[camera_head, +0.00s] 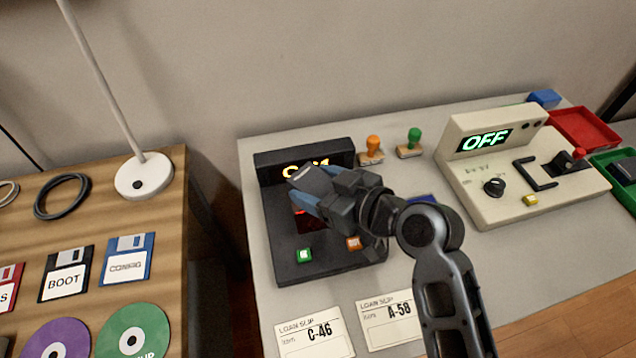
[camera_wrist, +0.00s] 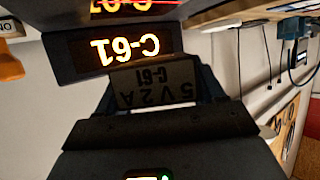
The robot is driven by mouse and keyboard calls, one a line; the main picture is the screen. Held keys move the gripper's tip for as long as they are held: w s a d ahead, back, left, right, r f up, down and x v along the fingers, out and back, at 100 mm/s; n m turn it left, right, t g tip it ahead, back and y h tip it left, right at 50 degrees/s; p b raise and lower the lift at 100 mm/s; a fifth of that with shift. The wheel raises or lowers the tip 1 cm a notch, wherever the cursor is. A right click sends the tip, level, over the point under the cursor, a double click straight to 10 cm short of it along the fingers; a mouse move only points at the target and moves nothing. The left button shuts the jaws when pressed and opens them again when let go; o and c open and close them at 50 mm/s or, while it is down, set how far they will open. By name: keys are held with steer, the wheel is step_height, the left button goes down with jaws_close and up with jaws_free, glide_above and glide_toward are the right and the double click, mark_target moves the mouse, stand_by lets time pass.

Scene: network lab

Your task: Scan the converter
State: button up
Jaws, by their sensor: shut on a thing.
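My gripper (camera_head: 318,190) is shut on a grey block, the converter (camera_head: 311,178), and holds it above the black scanner (camera_head: 286,262). In the wrist view the converter (camera_wrist: 155,86) sits between the blue fingers, and its label reads "5V 2A" and "C-61", upside down. The scanner's lit display (camera_wrist: 125,48) reads "C-61" in orange, also upside down there. In the head view my gripper partly hides the display (camera_head: 292,170) and the red scan window (camera_head: 303,222). A green button (camera_head: 305,255) and an orange button (camera_head: 353,243) are on the scanner's front.
Loan slips C-46 (camera_head: 314,335) and A-58 (camera_head: 388,318) lie in front. Orange (camera_head: 372,148) and green (camera_head: 412,140) stamps stand behind. A beige tester (camera_head: 510,185) reading "OFF", a red tray (camera_head: 585,130) and a green tray (camera_head: 610,160) are right. A wooden table (camera_head: 90,225) with disks is left.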

steer(key=shift+r+p, duration=2.1)
steer(key=shift+r, duration=0.95)
steer(key=shift+f, duration=0.1)
